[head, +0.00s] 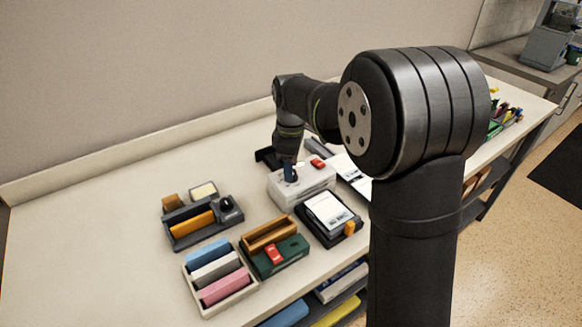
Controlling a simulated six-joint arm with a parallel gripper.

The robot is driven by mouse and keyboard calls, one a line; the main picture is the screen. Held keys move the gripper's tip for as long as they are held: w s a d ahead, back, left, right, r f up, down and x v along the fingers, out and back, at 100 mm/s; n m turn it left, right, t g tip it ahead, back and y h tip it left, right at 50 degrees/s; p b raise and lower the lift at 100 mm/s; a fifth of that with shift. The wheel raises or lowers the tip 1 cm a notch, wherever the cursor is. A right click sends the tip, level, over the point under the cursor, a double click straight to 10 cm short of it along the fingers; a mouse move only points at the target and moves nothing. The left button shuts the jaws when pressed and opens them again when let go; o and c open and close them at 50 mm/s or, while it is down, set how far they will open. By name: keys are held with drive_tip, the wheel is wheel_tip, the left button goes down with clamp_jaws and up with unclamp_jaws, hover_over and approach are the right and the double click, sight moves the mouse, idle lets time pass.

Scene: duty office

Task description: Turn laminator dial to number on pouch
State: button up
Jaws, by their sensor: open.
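A white box-shaped machine (312,187), which looks like the laminator, stands mid-table with a red switch (318,163) on its top. My gripper (290,177) points down onto the left part of its top, with its dark fingertips at or just above a small dark spot there. The gripper is open; whether the fingers are around the dial or touching it is too small to tell. The dial is mostly hidden by the fingers. A black tray (310,224) with white printed sheets (329,211) lies in front of the machine; I cannot read any number on a pouch.
A grey holder (182,238) with an orange block and a black knob stands left. A box of coloured blocks (233,305) and a green device (287,263) with a red part lie in front. My arm hides part of the table's right side. The far left tabletop is clear.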

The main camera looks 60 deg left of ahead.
drive_tip(key=shift+f, duration=0.55)
drive_tip(key=c, duration=1)
drive_tip(key=shift+m, duration=0.3)
drive_tip(key=m, duration=0.9)
